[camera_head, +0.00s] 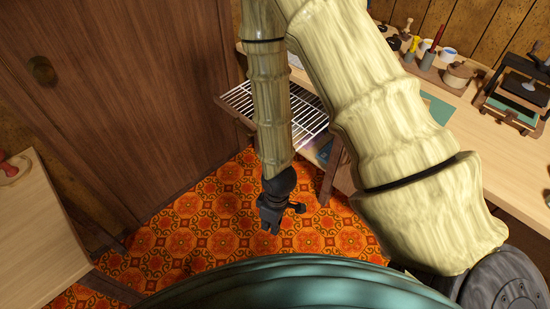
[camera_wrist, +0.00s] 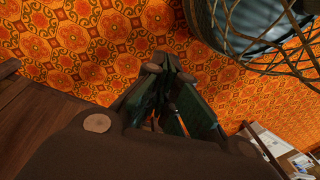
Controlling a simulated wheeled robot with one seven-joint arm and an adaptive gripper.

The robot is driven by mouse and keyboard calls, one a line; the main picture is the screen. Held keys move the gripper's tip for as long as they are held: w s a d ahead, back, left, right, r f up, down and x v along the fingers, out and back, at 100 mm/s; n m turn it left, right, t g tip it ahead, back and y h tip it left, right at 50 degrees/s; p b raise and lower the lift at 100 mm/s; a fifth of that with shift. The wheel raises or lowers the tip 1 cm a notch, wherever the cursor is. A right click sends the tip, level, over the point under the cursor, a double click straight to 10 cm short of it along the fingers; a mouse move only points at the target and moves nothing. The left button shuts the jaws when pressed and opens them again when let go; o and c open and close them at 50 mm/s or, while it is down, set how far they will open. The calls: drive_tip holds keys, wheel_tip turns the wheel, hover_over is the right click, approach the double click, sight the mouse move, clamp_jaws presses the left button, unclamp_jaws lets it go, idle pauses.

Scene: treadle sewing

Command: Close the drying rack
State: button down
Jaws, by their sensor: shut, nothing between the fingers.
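The drying rack (camera_head: 308,112), a pale wire grid in a dark wooden frame, sticks out from the left end of the workbench toward the wooden door. My forearm hides its middle. My gripper (camera_head: 271,229) hangs fingers down over the patterned floor, nearer to me than the rack and apart from it. In the wrist view, my gripper (camera_wrist: 166,67) shows its dark fingers drawn together with nothing held. The rack cannot be made out in the wrist view.
The workbench (camera_head: 465,98) runs along the right, holding tools, cups and a small press (camera_head: 520,90). A brown wooden door (camera_head: 110,90) stands at the left. A pale table (camera_head: 35,225) with a red-handled item is at the far left. The orange floor (camera_head: 190,240) between is clear.

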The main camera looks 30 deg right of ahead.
drive_tip(key=w+d+r+n+t+h+b, duration=0.1)
drive_tip(key=w+d+r+n+h+b, duration=0.15)
drive_tip(key=w+r+n+b, duration=0.5)
drive_tip(key=w+d+r+n+t+h+b, duration=0.1)
drive_tip(key=w+d+r+n+h+b, duration=0.2)
drive_tip(key=w+r+n, duration=0.55)
drive_tip(key=w+d+f+m+b, duration=0.1)
drive_tip(key=w+d+f+b, duration=0.2)
drive_tip(key=d+f, duration=0.3)
drive_tip(key=shift+w+f+m+b, duration=0.4)
drive_tip(key=shift+f+b, duration=0.25)
drive_tip(key=shift+f, duration=0.7)
drive_tip(key=shift+w, duration=0.1)
